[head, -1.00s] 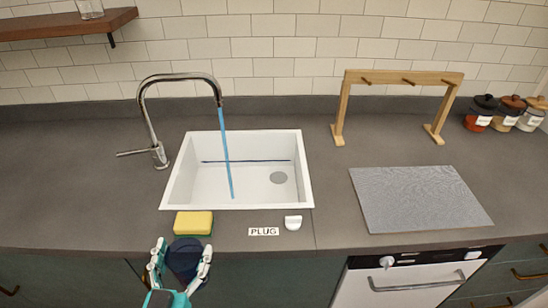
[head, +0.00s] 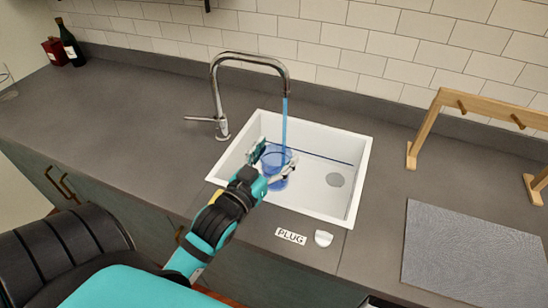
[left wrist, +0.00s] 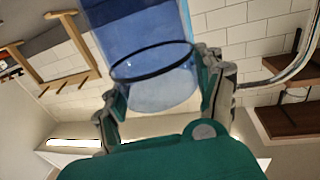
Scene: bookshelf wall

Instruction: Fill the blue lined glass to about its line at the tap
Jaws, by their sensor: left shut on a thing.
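The blue glass (head: 279,183) is in the sink, below the spout of the tap (head: 250,58). The blue water stream (head: 285,115) runs down from the spout into the glass's opening. My left gripper (head: 273,163) is shut on the glass, with fingers on both sides. In the left wrist view the glass (left wrist: 160,92) sits between the fingers and a dark ring shows around it. I cannot tell whether that ring is the line or the rim, nor how high the water stands. My right gripper is not in view.
The white sink (head: 359,180) has a dark line inside and a drain (head: 335,180). A PLUG label (head: 291,236) and a white plug (head: 323,238) lie in front. A grey mat (head: 470,250) and wooden rack (head: 425,125) are at right.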

